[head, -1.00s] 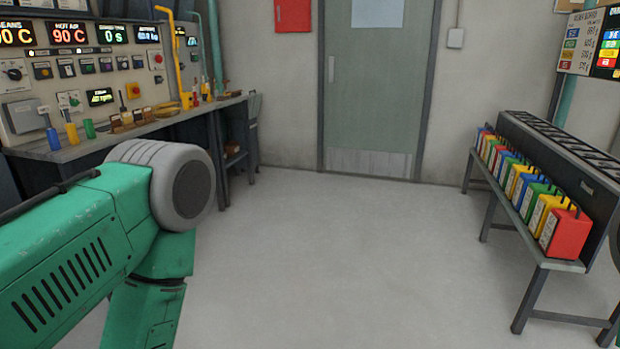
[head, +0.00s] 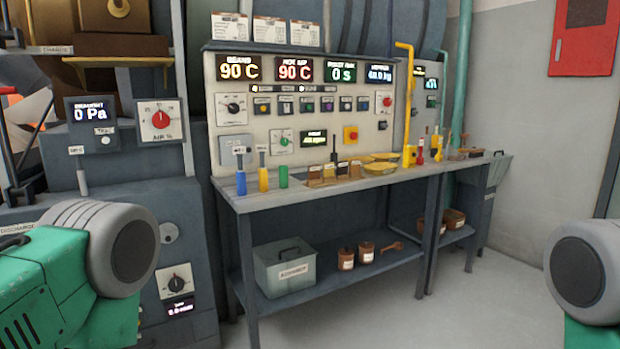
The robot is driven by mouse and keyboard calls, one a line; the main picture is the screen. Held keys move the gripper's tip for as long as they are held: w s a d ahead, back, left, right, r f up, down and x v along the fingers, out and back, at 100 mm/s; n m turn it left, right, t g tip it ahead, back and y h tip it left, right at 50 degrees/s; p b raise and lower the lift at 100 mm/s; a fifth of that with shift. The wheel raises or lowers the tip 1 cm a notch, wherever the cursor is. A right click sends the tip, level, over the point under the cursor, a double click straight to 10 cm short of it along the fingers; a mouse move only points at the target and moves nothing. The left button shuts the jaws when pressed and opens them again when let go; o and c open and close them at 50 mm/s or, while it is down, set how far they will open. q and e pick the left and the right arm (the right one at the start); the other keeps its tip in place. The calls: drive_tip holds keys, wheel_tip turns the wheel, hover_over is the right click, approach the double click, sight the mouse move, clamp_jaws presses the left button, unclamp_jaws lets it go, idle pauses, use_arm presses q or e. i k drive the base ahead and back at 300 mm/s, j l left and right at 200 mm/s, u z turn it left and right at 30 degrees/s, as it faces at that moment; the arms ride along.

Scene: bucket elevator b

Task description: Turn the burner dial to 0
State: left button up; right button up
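Several round dials show, and their labels are too small to tell which is the burner dial. A black-knobbed dial (head: 233,107) on a white plate sits at the upper left of the control panel (head: 370,150). A smaller dial (head: 281,140) with a green knob is lower on the panel. A red-knobbed dial (head: 160,119) that appears marked "AIR" is on the machine to the left. Another black dial (head: 175,283) is low on that machine. Only my green and grey arm links show at the lower left and right edges. Neither gripper is in view, and no arm touches a dial.
A grey bench (head: 330,188) stands before the panel, holding coloured handles, small trays and yellow scoops. Its lower shelf holds a grey box (head: 285,270) and brown pots. Grey floor (head: 450,305) is open at the right. A red box (head: 585,38) hangs on the wall.

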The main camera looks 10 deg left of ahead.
sight(234, 107)
drive_tip(key=i+u, duration=0.7)
drive_tip(key=i, duration=0.2)
drive_tip(key=i+l, duration=0.2)
drive_tip(key=l, duration=0.25)
